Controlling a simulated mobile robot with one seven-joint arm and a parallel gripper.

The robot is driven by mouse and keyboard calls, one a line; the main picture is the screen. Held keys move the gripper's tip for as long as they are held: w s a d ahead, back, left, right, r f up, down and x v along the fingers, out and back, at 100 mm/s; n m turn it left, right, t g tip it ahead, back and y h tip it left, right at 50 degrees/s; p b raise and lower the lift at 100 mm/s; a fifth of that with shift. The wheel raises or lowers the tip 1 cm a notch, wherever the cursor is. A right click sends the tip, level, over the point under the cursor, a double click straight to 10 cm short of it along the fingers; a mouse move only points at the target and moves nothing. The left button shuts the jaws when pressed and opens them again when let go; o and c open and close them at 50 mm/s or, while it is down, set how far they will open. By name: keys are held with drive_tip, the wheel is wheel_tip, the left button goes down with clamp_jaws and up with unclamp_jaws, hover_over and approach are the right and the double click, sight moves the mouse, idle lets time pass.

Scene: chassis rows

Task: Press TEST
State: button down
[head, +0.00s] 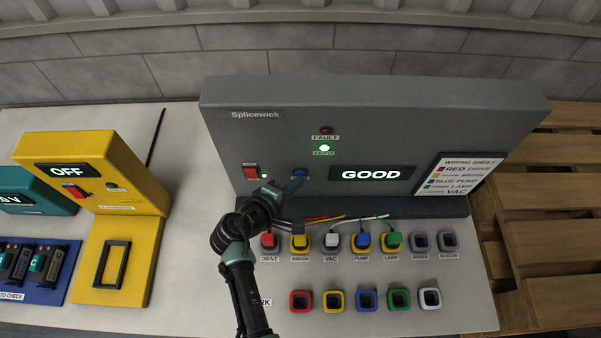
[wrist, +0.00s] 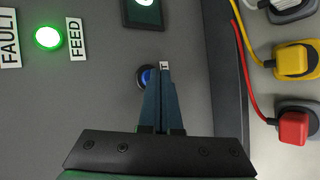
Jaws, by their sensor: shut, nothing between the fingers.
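The grey Splicewick unit (head: 290,110) stands at the back of the bench. Its blue round button (head: 299,173) is on the front face, left of the display (head: 371,173), which reads GOOD. My gripper (head: 293,186) is shut and empty, with its fingertips at the blue button. In the wrist view the button (wrist: 143,77) shows partly behind the shut fingers (wrist: 160,75). A small label (wrist: 163,65) beside it is mostly hidden, with only a letter T showing. I cannot tell whether the fingertips touch the button or whether it is pressed in.
The green FEED lamp (head: 324,148) is lit and the FAULT lamp (head: 326,130) is dark. A red switch (head: 251,172) is left of the button. Coloured plugs with wires (head: 362,241) sit below the unit. A yellow box (head: 97,172) reading OFF stands at left.

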drive_tip(key=shift+s, duration=0.3)
drive_tip(key=s+p, duration=0.2)
drive_tip(key=s, duration=0.4)
drive_tip(key=shift+p, duration=0.3)
idle(0.8)
